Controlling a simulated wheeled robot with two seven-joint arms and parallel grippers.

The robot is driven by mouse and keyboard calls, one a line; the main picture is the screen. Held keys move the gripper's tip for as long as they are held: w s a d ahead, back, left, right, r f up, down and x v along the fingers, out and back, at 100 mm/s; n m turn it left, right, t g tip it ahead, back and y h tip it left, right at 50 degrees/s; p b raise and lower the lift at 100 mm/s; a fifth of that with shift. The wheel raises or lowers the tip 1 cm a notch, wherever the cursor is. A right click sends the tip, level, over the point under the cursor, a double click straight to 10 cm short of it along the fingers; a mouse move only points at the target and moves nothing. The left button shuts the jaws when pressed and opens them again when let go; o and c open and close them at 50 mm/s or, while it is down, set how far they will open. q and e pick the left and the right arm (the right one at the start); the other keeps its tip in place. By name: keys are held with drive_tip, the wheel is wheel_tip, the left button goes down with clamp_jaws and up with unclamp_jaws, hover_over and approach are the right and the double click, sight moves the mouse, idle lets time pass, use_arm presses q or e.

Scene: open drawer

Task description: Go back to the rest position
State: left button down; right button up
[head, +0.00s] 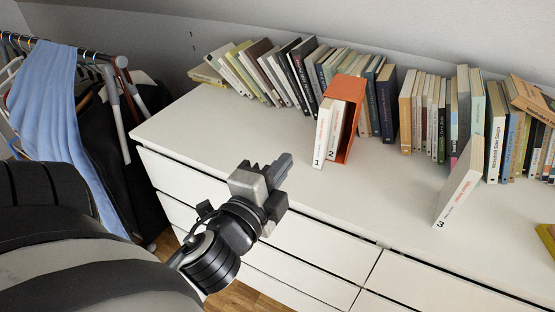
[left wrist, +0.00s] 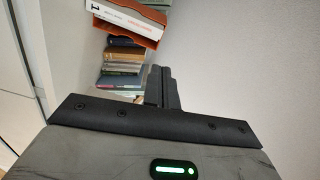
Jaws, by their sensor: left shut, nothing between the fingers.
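My left gripper (head: 284,166) is shut and empty. In the head view it hangs over the front part of the white dresser (head: 213,142), pointing to the upper right, short of the orange book holder. Its shut fingers also show in the left wrist view (left wrist: 162,82). My right gripper is in neither view.
The orange holder (head: 349,92) stands on the dresser with white books 1 (head: 322,133) and 2 (head: 337,128). White book 3 (head: 460,187) leans at the right. A row of books lines the back. A clothes rack with a blue garment (head: 55,115) is at left.

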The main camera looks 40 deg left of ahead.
use_arm(q)
drive_tip(key=shift+s+d, duration=0.1)
drive_tip(key=shift+s, duration=0.55)
drive_tip(key=s+d+f+n+g+h, duration=0.2)
drive_tip(key=d+f+n, duration=0.3)
drive_tip(key=f, duration=0.6)
drive_tip(key=s+d+f+n+g+h, duration=0.1)
drive_tip(key=d+f+n+g+h, duration=0.4)
drive_tip(key=f, duration=0.6)
drive_tip(key=d+n, duration=0.1)
drive_tip(key=d, duration=0.1)
drive_tip(key=shift+s+d+f, duration=0.2)
drive_tip(key=shift+s+d, duration=0.1)
drive_tip(key=shift+s, duration=0.1)
